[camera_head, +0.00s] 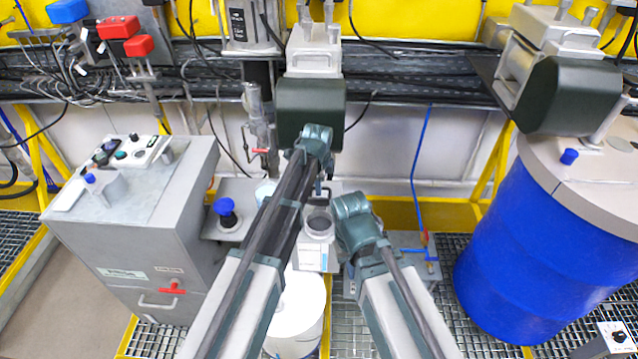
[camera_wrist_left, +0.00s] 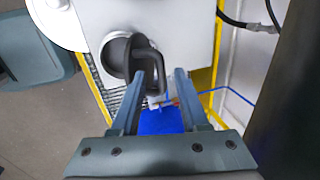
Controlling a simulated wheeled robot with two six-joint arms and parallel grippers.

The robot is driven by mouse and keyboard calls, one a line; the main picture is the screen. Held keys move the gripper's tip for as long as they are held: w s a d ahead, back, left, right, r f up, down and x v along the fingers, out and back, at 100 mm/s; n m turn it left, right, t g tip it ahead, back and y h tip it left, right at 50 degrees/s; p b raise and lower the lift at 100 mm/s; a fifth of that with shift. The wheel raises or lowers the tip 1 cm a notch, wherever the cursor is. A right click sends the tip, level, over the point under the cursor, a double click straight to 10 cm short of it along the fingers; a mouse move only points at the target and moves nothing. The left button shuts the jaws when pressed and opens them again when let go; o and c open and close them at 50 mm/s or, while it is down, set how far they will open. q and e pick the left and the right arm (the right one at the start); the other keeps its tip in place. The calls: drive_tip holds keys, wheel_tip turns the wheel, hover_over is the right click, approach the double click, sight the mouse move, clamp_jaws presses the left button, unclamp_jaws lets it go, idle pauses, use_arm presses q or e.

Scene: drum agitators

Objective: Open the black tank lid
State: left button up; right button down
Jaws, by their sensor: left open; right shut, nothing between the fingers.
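The black lid (camera_wrist_left: 118,57) is round, with a looped black handle (camera_wrist_left: 150,62), on a pale grey surface in the left wrist view. It looks closed. In the head view a small dark round top (camera_head: 318,221) at the centre appears to be the same spot, partly crowded by my arms. My left gripper (camera_head: 319,178) is above it, pointing down. My right gripper (camera_head: 352,212) is shut and empty, just right of the dark top.
A grey control cabinet (camera_head: 140,220) stands at the left. A large blue drum (camera_head: 530,250) stands at the right and a white drum (camera_head: 297,315) below the middle. Motor agitators (camera_head: 310,105) hang at the back. A blue knob (camera_head: 226,210) sits left of the centre.

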use_arm(q)
drive_tip(key=p+v, duration=1.2)
drive_tip(key=v, duration=0.1)
drive_tip(key=shift+r, duration=0.15)
use_arm(e)
wheel_tip(320, 180, up, 13)
use_arm(q)
drive_tip(key=shift+c, duration=0.3)
use_arm(e)
drive_tip(key=shift+f, duration=0.1)
